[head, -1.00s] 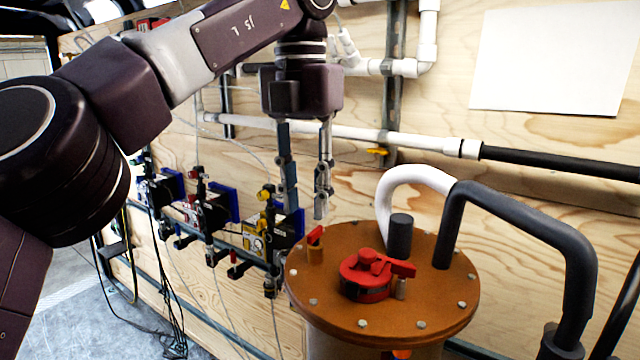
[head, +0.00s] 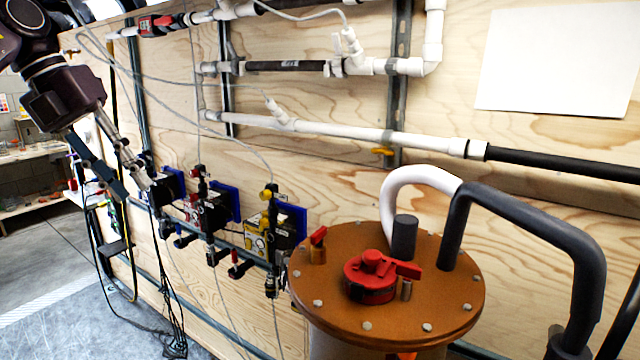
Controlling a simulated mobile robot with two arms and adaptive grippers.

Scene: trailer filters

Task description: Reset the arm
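My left arm comes in at the upper left of the head view. Its gripper (head: 138,192) points down and to the right, with two long fingers spread apart and nothing between them. It appears in front of the left end of the row of wall-mounted pumps, apart from the tank; whether it is close to the leftmost pump I cannot tell. My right arm and gripper are not in view.
A tank with an orange-brown lid (head: 335,318) stands at the lower right, with a red valve (head: 372,272) and a thick dark hose (head: 530,228). A yellow pump (head: 258,240) and others hang on the plywood wall. White pipes (head: 350,138) run along it.

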